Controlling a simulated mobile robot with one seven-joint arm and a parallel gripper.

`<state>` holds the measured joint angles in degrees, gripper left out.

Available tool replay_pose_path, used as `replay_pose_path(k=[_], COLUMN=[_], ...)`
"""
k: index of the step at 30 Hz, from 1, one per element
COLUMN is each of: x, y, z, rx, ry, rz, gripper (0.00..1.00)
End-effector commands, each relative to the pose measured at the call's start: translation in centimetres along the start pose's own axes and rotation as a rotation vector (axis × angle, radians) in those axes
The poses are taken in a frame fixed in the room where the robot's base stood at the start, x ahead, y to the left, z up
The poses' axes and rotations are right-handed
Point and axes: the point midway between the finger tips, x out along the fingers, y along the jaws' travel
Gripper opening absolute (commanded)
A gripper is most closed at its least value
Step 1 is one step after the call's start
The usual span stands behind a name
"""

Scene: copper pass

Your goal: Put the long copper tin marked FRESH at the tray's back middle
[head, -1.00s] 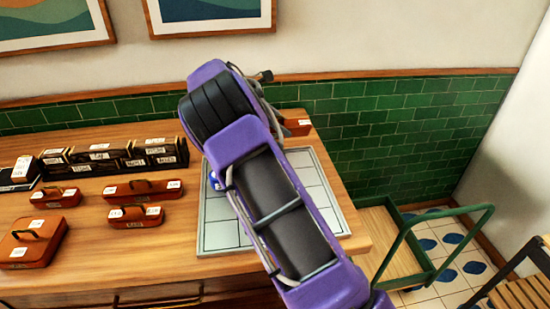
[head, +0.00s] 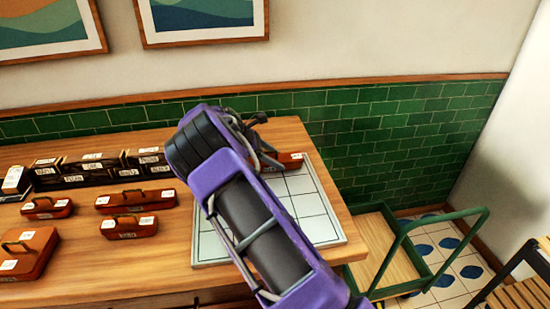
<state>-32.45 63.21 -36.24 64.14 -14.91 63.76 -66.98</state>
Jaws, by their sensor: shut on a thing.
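A copper tin (head: 291,160) with a white label shows just right of my wrist, over the back row of the pale gridded tray (head: 318,229). Its label is too small to read, and its left part is hidden behind my arm. My gripper (head: 268,158) is mostly hidden by my purple arm and is shut on this tin. The tin is low, at the tray's back edge; I cannot tell whether it touches the tray. The visible tray cells in front and to the right are empty.
Several copper tins, including a long one (head: 135,198) and a large one (head: 27,254), stand on the wooden counter left of the tray. Dark labelled boxes (head: 95,170) line the back left. A green-framed cart (head: 390,250) stands on the floor to the right.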

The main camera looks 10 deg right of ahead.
Motion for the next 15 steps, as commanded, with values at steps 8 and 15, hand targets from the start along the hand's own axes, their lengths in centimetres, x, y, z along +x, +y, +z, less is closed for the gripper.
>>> replay_pose_path(k=[8,15], x=[0.11,0.03], y=[-0.02,0.01], z=[-0.09,-0.02], rx=[0.000,0.000], ry=[0.000,0.000], rz=[0.000,0.000], gripper=[0.98,0.98])
